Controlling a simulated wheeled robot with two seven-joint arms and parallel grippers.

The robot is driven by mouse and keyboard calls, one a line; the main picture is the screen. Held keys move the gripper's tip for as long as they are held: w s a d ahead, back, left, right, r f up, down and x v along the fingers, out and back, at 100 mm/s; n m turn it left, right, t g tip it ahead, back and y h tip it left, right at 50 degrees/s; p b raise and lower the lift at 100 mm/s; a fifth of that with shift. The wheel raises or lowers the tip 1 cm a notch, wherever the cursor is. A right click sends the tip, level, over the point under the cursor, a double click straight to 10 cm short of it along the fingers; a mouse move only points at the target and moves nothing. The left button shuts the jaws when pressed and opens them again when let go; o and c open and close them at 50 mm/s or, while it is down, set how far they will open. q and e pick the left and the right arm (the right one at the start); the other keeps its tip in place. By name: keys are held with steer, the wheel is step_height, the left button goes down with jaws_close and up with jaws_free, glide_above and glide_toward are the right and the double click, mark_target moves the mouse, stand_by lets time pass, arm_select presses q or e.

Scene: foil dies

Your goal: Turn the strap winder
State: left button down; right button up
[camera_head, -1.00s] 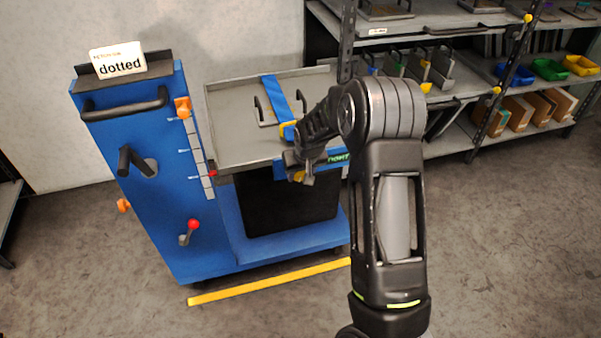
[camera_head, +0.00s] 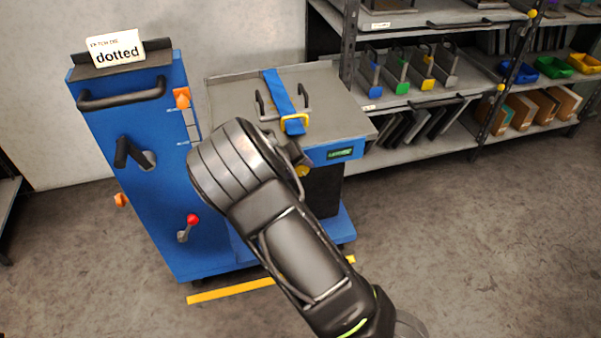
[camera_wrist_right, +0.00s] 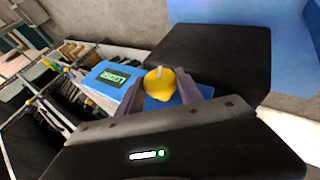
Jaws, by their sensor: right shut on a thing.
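The strap winder is a yellow knob (camera_wrist_right: 160,84) at the front of the cart's tray, beside a small green display. In the right wrist view my right gripper (camera_wrist_right: 165,92) has its fingers on both sides of the knob and is shut on it. In the head view a bit of the yellow knob (camera_head: 302,171) shows past my right arm, which hides most of the gripper. A blue strap (camera_head: 279,92) with a yellow buckle (camera_head: 295,120) runs across the tray (camera_head: 232,102). My left gripper is not in view.
The blue cart (camera_head: 150,200) has a crank handle, a red-knobbed lever (camera_head: 192,220) and a "dotted" sign (camera_head: 116,48). A shelf rack (camera_head: 440,20) with dies and coloured bins stands behind at right. A yellow floor line (camera_head: 235,289) lies in front.

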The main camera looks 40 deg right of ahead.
steer(key=h+b, duration=0.3)
steer(key=n+g+h+b, duration=0.1)
steer(key=h, duration=0.1)
steer(key=shift+w+a+f+b, duration=0.1)
steer(key=shift+a+f+b, duration=0.15)
steer(key=shift+f+b, duration=0.15)
steer(key=shift+r+n+h+b, duration=0.1)
steer(key=shift+n+h+b, duration=0.3)
steer(key=shift+h+b, duration=0.3)
steer(key=o, duration=1.3)
steer(key=p+v, duration=0.1)
steer(key=v, duration=0.6)
steer(key=shift+a+r, duration=0.1)
steer(key=shift+a, duration=0.25)
